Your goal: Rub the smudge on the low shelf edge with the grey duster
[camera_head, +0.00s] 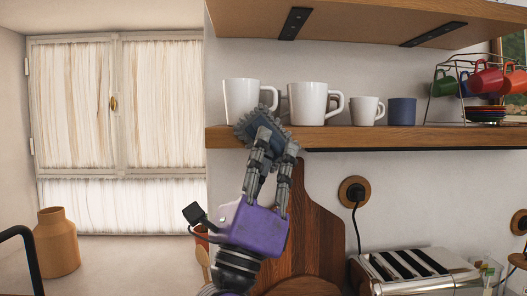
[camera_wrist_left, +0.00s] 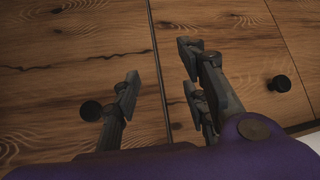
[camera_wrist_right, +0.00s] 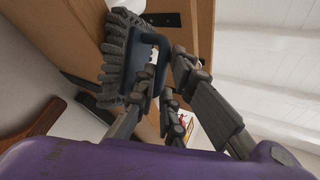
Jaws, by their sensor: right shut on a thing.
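The grey duster (camera_head: 252,122) has a fringed head and a dark blue handle, and it also shows in the right wrist view (camera_wrist_right: 115,68). My right gripper (camera_head: 274,145) is shut on its handle. The duster overlaps the left part of the low shelf edge (camera_head: 350,140) in the head view; I cannot tell whether it touches the wood. No smudge can be made out; the duster and gripper cover part of the edge. My left gripper (camera_wrist_left: 160,78) is open and empty, in front of wooden cabinet doors (camera_wrist_left: 80,60); it is not in the head view.
White mugs (camera_head: 308,103), a blue cup (camera_head: 402,111) and a rack of coloured cups (camera_head: 465,85) stand on the low shelf, some close behind the duster. An upper shelf (camera_head: 370,22) hangs above. Below are a cutting board (camera_head: 318,225) and a toaster (camera_head: 415,270).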

